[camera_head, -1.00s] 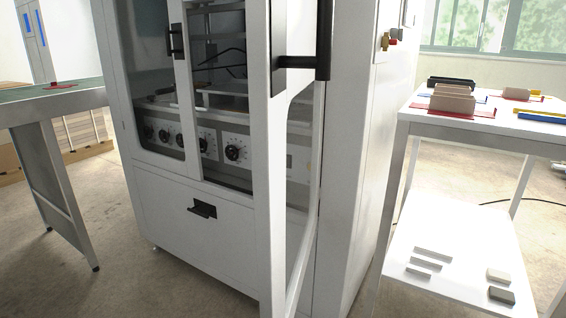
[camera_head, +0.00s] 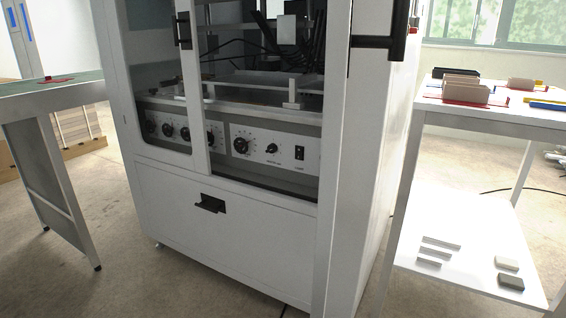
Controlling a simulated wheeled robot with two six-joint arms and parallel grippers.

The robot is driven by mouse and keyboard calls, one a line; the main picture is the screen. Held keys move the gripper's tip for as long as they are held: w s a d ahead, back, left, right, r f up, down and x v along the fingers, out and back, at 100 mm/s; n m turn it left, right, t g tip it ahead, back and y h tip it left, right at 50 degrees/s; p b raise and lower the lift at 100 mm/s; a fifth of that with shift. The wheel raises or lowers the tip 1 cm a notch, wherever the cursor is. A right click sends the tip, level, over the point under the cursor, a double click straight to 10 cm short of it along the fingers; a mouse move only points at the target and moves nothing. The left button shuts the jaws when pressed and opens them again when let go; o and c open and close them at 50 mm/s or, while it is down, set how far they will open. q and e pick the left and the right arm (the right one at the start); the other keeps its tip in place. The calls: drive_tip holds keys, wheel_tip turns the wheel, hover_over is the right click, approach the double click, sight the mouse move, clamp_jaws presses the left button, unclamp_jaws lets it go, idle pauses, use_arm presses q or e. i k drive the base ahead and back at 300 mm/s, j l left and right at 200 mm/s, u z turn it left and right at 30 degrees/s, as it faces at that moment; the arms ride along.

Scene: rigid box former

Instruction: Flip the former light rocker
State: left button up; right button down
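The white box former (camera_head: 255,228) stands in the middle of the head view. Its control panel (camera_head: 275,150) shows low behind the door opening, with several black knobs. A small black rocker (camera_head: 299,153) sits at the right of this panel, with a label under it too small to read surely. The right door (camera_head: 369,150) stands swung open at the right, with a black handle (camera_head: 398,40). The left door (camera_head: 165,75) is shut over the left knobs. Neither of my grippers is in view.
A steel table (camera_head: 50,97) with a green top stands at the left. A white two-shelf cart (camera_head: 480,122) at the right carries several coloured parts, with small blocks on its lower shelf. A black drawer pull (camera_head: 209,203) juts from the front. The floor in front is clear.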

sight(298, 150)
drive_tip(key=i+j, duration=0.1)
drive_tip(key=j, duration=0.6)
drive_tip(key=j+z, duration=0.15)
drive_tip(key=j, duration=0.55)
drive_tip(key=i+j+u, duration=0.25)
drive_tip(key=i, duration=0.7)
drive_tip(key=l, duration=0.15)
